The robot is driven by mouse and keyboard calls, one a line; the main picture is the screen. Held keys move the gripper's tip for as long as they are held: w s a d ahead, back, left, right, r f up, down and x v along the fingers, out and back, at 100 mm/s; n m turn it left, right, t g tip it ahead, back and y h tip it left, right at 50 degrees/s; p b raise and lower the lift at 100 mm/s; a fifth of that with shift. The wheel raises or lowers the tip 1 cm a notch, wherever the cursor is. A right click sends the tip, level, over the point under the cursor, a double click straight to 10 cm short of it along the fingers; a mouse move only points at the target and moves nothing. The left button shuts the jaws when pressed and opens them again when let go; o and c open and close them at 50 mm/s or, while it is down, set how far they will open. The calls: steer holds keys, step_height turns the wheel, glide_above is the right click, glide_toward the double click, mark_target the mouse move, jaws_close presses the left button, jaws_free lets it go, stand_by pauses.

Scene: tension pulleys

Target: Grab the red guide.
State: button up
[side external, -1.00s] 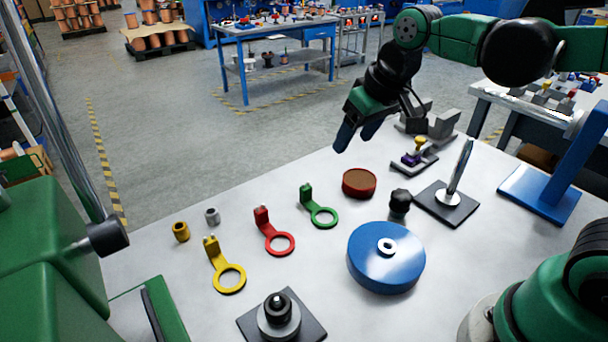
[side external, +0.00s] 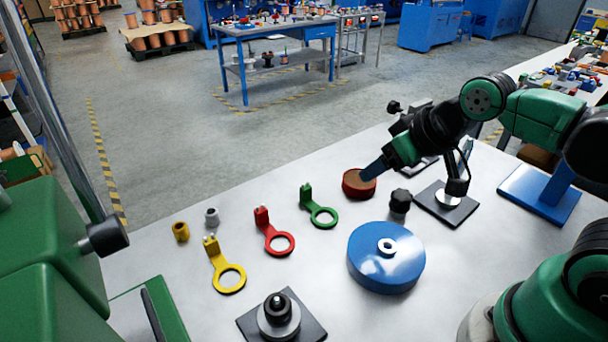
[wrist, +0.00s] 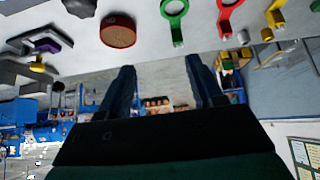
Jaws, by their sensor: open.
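The red guide (side external: 270,234), a ring with an upright tab, lies flat on the grey table between the yellow guide (side external: 224,268) and the green guide (side external: 317,208). In the wrist view the red guide (wrist: 228,16) is at the top, right of centre, partly cut off by the frame edge. My gripper (side external: 369,173) is above the table at the right of the guides, by the round red-brown pot, and apart from the red guide. In the wrist view its two blue fingers (wrist: 158,85) are spread with nothing between them.
The red-brown pot (side external: 355,184) and a black knob (side external: 400,202) stand near my gripper. A large blue pulley (side external: 386,262) lies in front. A post base (side external: 446,212) is at right. Yellow (side external: 181,232) and grey (side external: 212,217) bushings stand left. The table around the red guide is clear.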

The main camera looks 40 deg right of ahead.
stand_by(0.4)
steer(key=n+g+y, duration=0.4)
steer(key=n+y, duration=0.2)
steer(key=n, duration=0.2)
glide_toward(266, 209)
step_height(266, 209, up, 2)
steer(key=d, duration=0.2)
steer(key=w+f+n+g+y, duration=0.1)
steer(key=f+n+y, duration=0.1)
steer(key=n, duration=0.1)
steer(key=w+f+n+g+y, duration=0.1)
steer(key=f+n+y, duration=0.1)
steer(key=n, duration=0.1)
steer(key=w+a+f+n+g+y, duration=0.1)
steer(key=f+n+y, duration=0.1)
steer(key=f+n, duration=0.1)
steer(key=shift+w+f, duration=0.1)
steer(key=shift+a+f+n+y, duration=0.1)
steer(key=shift+f+n+y, duration=0.3)
steer(key=shift+f+n, duration=0.1)
steer(key=shift+x, duration=2.65)
jaws_close()
